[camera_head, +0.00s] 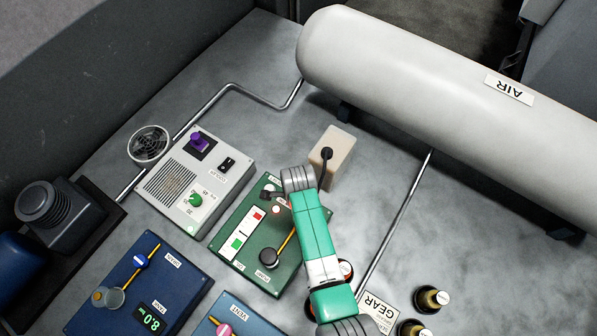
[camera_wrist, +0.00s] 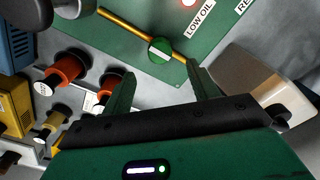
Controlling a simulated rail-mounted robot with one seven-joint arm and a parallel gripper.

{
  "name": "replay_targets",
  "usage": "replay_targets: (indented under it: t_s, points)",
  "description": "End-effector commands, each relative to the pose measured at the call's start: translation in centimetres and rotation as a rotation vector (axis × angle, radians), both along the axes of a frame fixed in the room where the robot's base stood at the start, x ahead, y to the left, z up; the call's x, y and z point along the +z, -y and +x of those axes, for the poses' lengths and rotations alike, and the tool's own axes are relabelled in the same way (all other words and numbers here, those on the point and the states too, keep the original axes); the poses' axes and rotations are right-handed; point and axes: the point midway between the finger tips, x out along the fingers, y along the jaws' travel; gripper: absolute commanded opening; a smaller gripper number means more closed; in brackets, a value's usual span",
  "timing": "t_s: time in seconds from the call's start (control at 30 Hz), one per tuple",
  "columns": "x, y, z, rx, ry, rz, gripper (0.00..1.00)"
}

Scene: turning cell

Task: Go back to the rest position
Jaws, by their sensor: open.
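My gripper (camera_wrist: 163,82) is open and empty in the wrist view, its two dark green fingers spread apart. Beyond the fingers is a green disc with a white slot (camera_wrist: 160,50) on a brass rod, on the green panel (camera_wrist: 125,35). I cannot tell the distance between fingers and disc. In the head view my green and white arm reaches up from the bottom edge across the right side of the green panel (camera_head: 228,262). The fingers cannot be made out clearly there.
A beige block (camera_head: 340,147) with a black top piece stands close beside my arm. The cooler panel (camera_head: 215,160) and blue panel (camera_head: 185,275) lie left. A large AIR tank (camera_head: 420,75) spans the upper right. Bottles (camera_head: 432,299) stand lower right.

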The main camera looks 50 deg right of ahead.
Motion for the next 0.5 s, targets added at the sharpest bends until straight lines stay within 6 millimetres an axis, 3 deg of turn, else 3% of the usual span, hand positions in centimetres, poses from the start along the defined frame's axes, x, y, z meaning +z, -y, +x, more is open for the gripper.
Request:
replay_targets:
  t_s: [0.5]
  points:
    - [0.48, 0.15, 0.59, 0.017, 0.017, -0.013, 0.59]
